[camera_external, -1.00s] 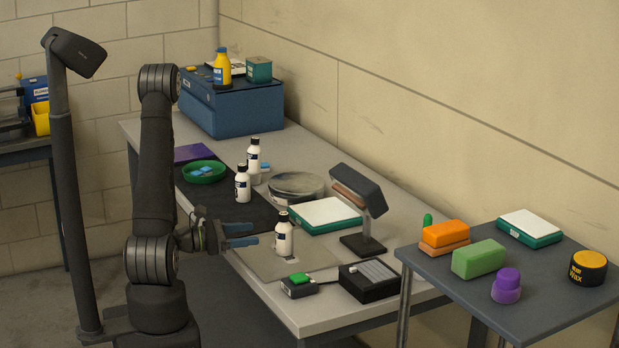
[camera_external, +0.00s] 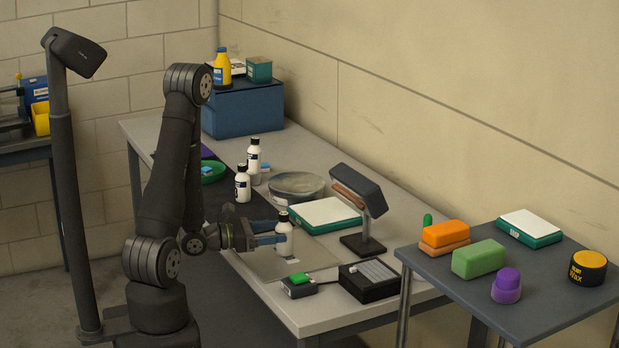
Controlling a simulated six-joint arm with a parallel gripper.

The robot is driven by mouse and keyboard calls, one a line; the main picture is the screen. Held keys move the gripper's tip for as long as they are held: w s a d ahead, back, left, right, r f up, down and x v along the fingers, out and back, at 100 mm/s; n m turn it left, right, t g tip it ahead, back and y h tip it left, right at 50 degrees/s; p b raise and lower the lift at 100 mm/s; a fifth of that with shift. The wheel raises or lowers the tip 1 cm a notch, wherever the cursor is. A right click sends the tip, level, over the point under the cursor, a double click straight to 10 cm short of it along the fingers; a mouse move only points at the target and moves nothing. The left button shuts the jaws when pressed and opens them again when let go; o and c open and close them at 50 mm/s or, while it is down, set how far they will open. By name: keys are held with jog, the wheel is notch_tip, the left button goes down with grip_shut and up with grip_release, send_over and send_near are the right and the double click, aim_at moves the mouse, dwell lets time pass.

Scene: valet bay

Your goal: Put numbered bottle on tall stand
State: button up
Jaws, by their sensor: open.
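A white bottle with a black cap (camera_external: 285,241) stands upright on a flat grey plate (camera_external: 315,258) at the table's near end. My gripper (camera_external: 279,233) is open, its blue fingers level with this bottle's upper body; I cannot tell whether they touch it. Two similar bottles stand farther back, a nearer one (camera_external: 242,186) and a farther one (camera_external: 254,158). Their dark labels are too small to read for numbers. The farther bottle seems raised, but what is under it is partly hidden. I cannot tell for certain which thing is the tall stand.
A dark device with an angled head (camera_external: 359,190) stands right of the gripper. Around it are a green-edged white scale (camera_external: 325,214), a round grey dish (camera_external: 297,186) and a black box (camera_external: 369,281). A small box with a green top (camera_external: 299,284) lies in front.

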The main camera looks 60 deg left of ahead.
aim_at(281, 218)
jog(key=shift+f+x, duration=0.15)
jog(key=shift+x, duration=1.05)
jog(key=shift+f+x, duration=0.2)
jog(key=shift+x, duration=1)
jog(key=shift+a, duration=0.1)
jog(key=c, duration=1.2)
jog(key=shift+c, duration=0.2)
jog(key=shift+r, duration=0.15)
jog(key=shift+r, duration=0.75)
jog(key=r, duration=0.1)
jog(key=d+r, duration=0.1)
jog(key=r, duration=0.1)
jog(key=shift+s, duration=0.15)
jog(key=s+d+r, duration=0.3)
jog(key=d+r, duration=0.3)
jog(key=d, duration=0.4)
jog(key=shift+s+r, duration=0.15)
jog(key=shift+s, duration=0.1)
